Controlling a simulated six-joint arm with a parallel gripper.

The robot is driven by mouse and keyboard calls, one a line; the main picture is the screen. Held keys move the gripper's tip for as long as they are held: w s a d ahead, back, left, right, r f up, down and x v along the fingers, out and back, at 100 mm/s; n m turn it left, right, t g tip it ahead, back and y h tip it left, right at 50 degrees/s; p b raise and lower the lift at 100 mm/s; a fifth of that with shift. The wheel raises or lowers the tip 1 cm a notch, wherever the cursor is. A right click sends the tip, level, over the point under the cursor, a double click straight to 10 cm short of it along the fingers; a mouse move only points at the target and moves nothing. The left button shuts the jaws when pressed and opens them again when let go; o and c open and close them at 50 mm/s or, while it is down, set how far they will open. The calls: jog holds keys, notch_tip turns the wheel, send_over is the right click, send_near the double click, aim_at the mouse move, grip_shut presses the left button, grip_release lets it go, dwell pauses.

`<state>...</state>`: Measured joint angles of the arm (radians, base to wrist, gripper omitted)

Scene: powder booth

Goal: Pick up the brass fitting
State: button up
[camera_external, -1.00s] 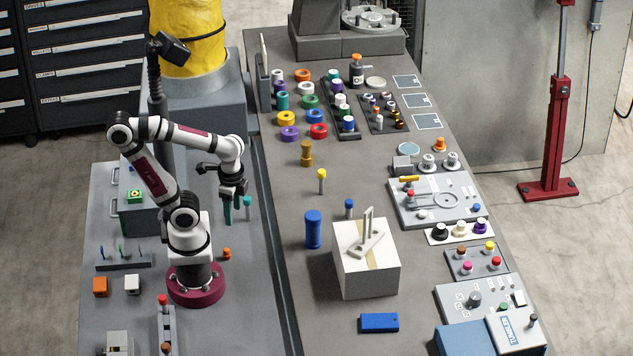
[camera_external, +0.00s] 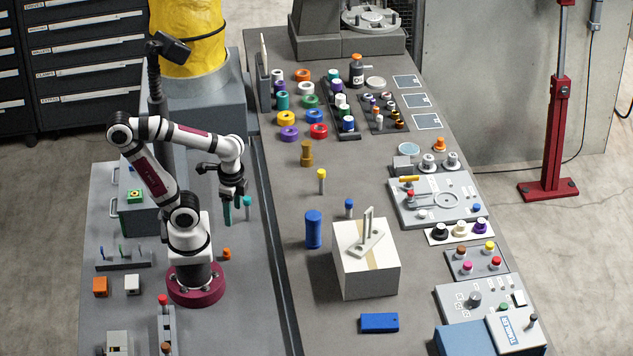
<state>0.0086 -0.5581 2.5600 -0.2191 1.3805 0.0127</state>
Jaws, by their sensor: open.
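The brass fitting (camera_external: 306,154) stands upright on the grey bench, right of my arm and in front of the coloured rings. It is a small gold-brown piece with a narrower waist. My gripper (camera_external: 228,215) hangs with its teal fingers pointing down, left of the bench's dark seam. It is open and empty. It is well to the left of the fitting and nearer the camera, not touching it.
Coloured rings (camera_external: 286,118) lie behind the fitting. A yellow-topped peg (camera_external: 321,180), a blue cylinder (camera_external: 313,229) and a white box (camera_external: 366,270) with a bracket stand in front of it. Bare bench lies between my gripper and the fitting, crossed by the seam.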

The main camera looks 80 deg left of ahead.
jog(key=w+a+f+n+t+y, duration=0.15)
jog(key=w+a+n, duration=0.25)
jog(key=w+a, duration=0.45)
jog(key=n+t+y, duration=0.3)
jog(key=n+t, duration=0.5)
jog(key=t, duration=0.2)
send_near(307, 149)
jog(key=shift+t+y, duration=0.25)
jog(key=x, duration=0.3)
jog(key=f+x, duration=0.1)
jog(key=x, duration=0.3)
jog(key=s+x, duration=0.1)
jog(key=x, duration=0.3)
jog(key=shift+w+a+f, duration=0.1)
jog(key=shift+a+f, duration=0.3)
jog(key=shift+a, duration=0.1)
grip_shut()
jog(key=shift+r, duration=0.1)
